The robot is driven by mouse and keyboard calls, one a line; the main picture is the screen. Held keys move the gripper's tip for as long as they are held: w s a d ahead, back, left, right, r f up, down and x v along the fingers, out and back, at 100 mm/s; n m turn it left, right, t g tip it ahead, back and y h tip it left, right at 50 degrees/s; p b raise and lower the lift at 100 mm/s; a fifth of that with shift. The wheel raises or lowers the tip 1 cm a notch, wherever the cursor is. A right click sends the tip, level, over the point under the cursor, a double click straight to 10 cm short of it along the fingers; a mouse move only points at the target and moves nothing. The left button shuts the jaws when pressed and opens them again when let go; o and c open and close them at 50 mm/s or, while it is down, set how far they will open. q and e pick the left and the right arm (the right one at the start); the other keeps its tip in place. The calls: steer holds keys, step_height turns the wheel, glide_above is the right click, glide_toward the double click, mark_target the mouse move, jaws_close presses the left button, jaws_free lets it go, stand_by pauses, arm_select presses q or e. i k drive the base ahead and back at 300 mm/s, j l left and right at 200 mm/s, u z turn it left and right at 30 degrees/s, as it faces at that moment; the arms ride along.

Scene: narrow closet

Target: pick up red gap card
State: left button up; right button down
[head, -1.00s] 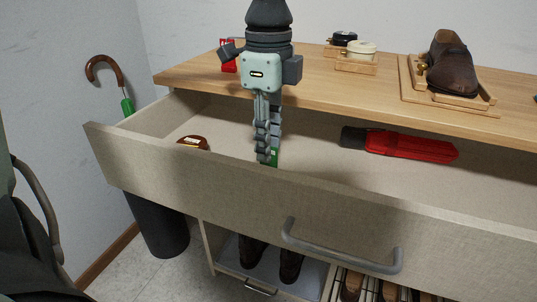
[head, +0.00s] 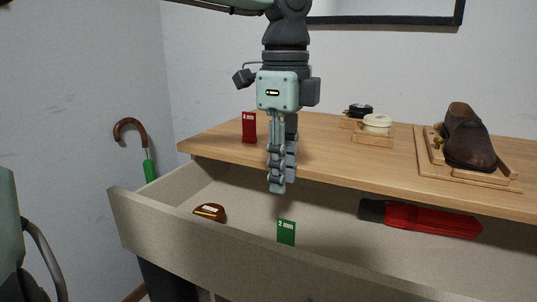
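The red gap card (head: 249,128) stands upright on the wooden top of the dresser, near its left end, in the head view. My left gripper (head: 277,188) points down in front of the dresser top's edge, above the open drawer, to the right of and nearer than the red card. Its fingers look close together from this side angle, and nothing shows between them; whether they are shut is unclear. A green card marked "2 mm" (head: 286,232) stands in the drawer below the gripper, apart from it. My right gripper is not in view.
The open drawer (head: 200,247) also holds a brown tape-like item (head: 209,212) and a red-and-black tool (head: 420,218). On the top are two small tins on wooden blocks (head: 373,138) and a brown shoe (head: 468,137) on a wooden frame. An umbrella (head: 130,130) stands at left.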

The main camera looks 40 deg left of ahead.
mark_target(249, 119)
steer(key=u, duration=1.3)
